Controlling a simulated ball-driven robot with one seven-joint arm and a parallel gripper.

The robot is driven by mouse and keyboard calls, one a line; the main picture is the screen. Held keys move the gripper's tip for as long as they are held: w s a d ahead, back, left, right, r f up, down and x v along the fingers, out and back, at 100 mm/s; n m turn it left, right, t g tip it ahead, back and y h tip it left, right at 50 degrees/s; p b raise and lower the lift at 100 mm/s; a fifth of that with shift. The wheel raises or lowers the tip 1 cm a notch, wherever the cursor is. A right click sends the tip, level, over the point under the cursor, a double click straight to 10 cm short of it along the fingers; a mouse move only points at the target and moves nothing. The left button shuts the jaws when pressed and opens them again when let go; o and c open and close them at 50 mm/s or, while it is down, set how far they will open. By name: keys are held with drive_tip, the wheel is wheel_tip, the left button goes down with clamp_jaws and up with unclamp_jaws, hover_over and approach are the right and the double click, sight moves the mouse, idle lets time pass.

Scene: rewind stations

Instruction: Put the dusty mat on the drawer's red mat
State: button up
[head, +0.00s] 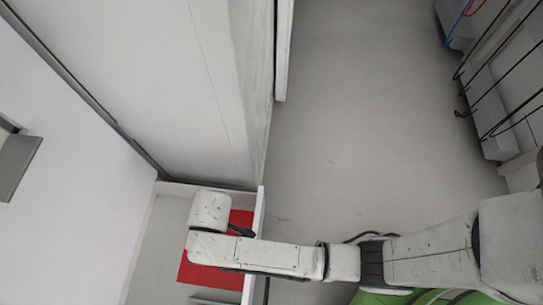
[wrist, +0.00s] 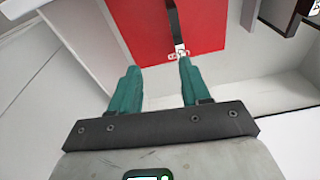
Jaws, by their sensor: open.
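The red mat (head: 212,275) lies in the open drawer (head: 260,210), partly hidden under my arm in the head view. It also shows in the wrist view (wrist: 145,30), beyond my fingertips. A dark strap (wrist: 173,20) with a pale metal clasp (wrist: 180,50) lies over or hangs above the red mat; I cannot tell which. My gripper (wrist: 158,68) has its teal fingers apart with nothing seen between them. The clasp is near the right fingertip; I cannot tell whether they touch. I cannot make out a dusty mat in either view.
White cabinet fronts (head: 215,90) rise behind and left of the drawer. The grey floor (head: 380,130) right of it is clear. Units with dark cables (head: 490,100) stand at the far right. A dark-edged item (wrist: 280,14) is at the wrist view's upper right.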

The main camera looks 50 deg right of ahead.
drive_tip(key=s+d+r+m, duration=0.1)
drive_tip(key=d, duration=0.3)
drive_tip(key=s+d+r+m, duration=0.1)
drive_tip(key=d, duration=0.3)
drive_tip(key=s+d+r, duration=0.1)
drive_tip(key=s+d, duration=0.1)
drive_tip(key=d, duration=0.2)
drive_tip(key=shift+s+m, duration=0.1)
drive_tip(key=shift+m, duration=0.3)
drive_tip(key=s+d+r+m, duration=0.1)
drive_tip(key=s+d+r, duration=0.2)
drive_tip(key=s+d, duration=0.2)
drive_tip(key=s+d+r+m+h, duration=0.1)
drive_tip(key=s+d+r+m, duration=0.1)
drive_tip(key=s+d, duration=0.3)
drive_tip(key=shift+d+r, duration=0.7)
drive_tip(key=shift+d, duration=0.1)
drive_tip(key=shift+w+a, duration=0.1)
drive_tip(key=shift+a, duration=0.05)
